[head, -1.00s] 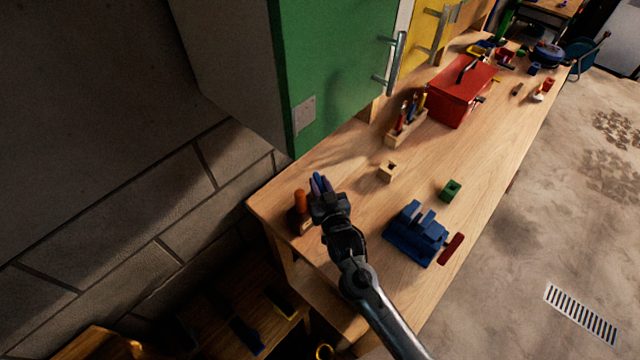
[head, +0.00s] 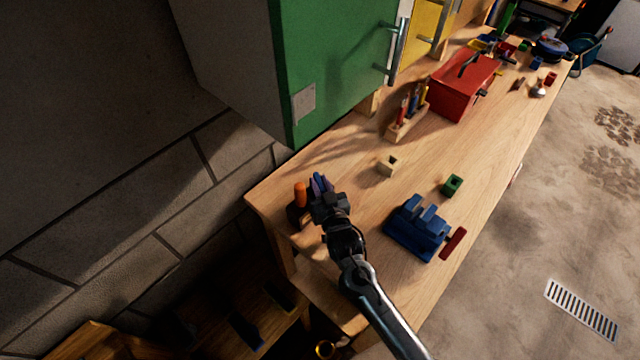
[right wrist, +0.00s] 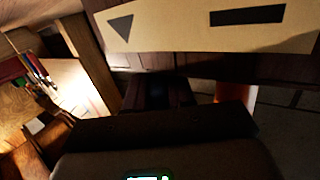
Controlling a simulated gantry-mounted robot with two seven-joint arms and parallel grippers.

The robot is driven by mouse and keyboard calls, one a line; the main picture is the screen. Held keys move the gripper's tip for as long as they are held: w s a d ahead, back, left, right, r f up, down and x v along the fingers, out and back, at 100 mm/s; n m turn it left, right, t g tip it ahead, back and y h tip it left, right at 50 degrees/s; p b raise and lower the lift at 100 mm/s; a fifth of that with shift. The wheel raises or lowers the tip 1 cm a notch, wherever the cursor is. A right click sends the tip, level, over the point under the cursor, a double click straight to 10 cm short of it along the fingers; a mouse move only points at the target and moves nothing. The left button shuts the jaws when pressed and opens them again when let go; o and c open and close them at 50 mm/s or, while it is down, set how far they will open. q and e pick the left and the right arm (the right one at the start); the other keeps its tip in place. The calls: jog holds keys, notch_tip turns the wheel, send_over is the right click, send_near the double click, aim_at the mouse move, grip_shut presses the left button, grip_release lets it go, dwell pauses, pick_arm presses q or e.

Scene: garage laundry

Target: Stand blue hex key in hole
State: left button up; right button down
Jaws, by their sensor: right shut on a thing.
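My right gripper (head: 321,190) is at the near left end of the wooden bench. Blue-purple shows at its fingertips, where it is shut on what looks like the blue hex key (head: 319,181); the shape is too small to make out. It is close beside an upright orange handle (head: 300,193) in a small block, now in shadow. In the right wrist view a pale board (right wrist: 175,32) with a triangular and a rectangular opening lies just beyond my dark fingers (right wrist: 168,92). The key cannot be made out there, and its lower end is hidden. My left gripper is out of view.
A tool rack (head: 405,122) and red toolbox (head: 463,88) are farther back. The green cabinet (head: 335,65) overhangs the bench's back.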

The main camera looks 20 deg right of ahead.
jog(key=c, duration=0.9)
grip_release()
jog(key=s, duration=1)
jog(key=shift+s+a+r, duration=0.3)
jog(key=shift+s+r, duration=0.05)
jog(key=shift+r, duration=0.1)
